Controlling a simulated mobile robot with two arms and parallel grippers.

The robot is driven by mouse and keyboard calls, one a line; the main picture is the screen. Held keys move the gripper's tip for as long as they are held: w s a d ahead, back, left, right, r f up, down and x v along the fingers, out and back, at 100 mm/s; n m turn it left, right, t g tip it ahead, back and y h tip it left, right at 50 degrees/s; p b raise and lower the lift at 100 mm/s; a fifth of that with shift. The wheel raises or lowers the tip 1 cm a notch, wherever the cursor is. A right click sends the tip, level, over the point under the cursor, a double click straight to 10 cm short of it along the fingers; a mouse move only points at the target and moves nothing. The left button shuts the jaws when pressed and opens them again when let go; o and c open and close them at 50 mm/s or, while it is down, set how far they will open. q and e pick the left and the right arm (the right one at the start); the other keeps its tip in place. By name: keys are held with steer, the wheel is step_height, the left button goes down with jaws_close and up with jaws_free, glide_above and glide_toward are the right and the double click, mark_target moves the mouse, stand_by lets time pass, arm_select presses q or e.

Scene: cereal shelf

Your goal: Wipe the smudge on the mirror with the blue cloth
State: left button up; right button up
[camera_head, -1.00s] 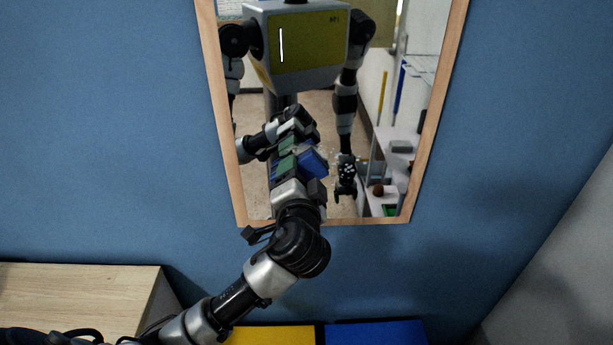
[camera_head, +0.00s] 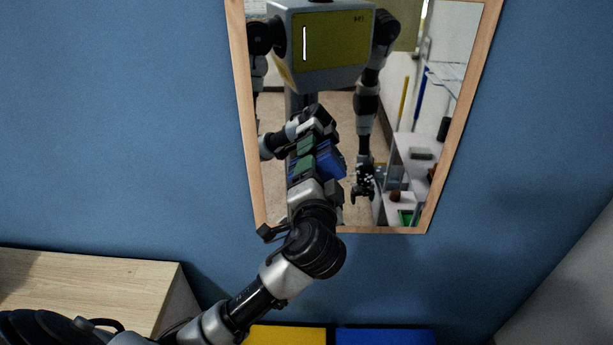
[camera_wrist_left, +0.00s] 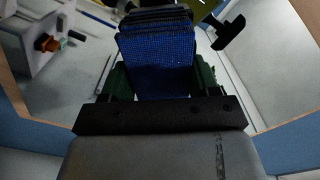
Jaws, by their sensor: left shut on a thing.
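The mirror (camera_head: 452,85) hangs on the blue wall in a light wood frame. A patch of white specks, apparently the smudge (camera_head: 371,178), shows low on the glass, over the reflection of my hanging right arm. My left gripper (camera_head: 312,166) is in front of the lower mirror, shut on the blue cloth (camera_head: 331,160). The cloth is left of the specks and slightly higher in the picture. In the left wrist view the cloth (camera_wrist_left: 160,68) sits between the green-sided fingers. I cannot tell whether it touches the glass. My right gripper appears only as a reflection.
A light wooden cabinet (camera_head: 85,280) stands at lower left. A yellow panel (camera_head: 287,336) and a blue panel (camera_head: 385,337) lie below the mirror. A grey surface (camera_head: 570,285) is at lower right. The wall beside the mirror is clear. Shelves appear only as a reflection.

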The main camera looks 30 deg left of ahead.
mark_target(389, 171)
arm_select(q)
steer(key=shift+w+d+b, duration=0.15)
steer(key=shift+w+d, duration=0.45)
steer(key=shift+d, duration=0.6)
steer(key=shift+w+d+b, duration=0.1)
steer(key=shift+w+d, duration=0.45)
steer(key=shift+d, duration=0.6)
steer(key=shift+w+d+b, duration=0.15)
steer(key=shift+w+d, duration=0.45)
steer(key=shift+d, duration=0.6)
steer(key=shift+w+d+b, duration=0.3)
steer(key=shift+w+d, duration=0.15)
steer(key=shift+d, duration=0.5)
steer(key=shift+w+d+b, duration=0.25)
steer(key=shift+w+d, duration=0.25)
steer(key=shift+d, duration=0.45)
steer(key=shift+w+d+b, duration=0.3)
steer(key=shift+w+d, duration=0.15)
steer(key=shift+d, duration=0.5)
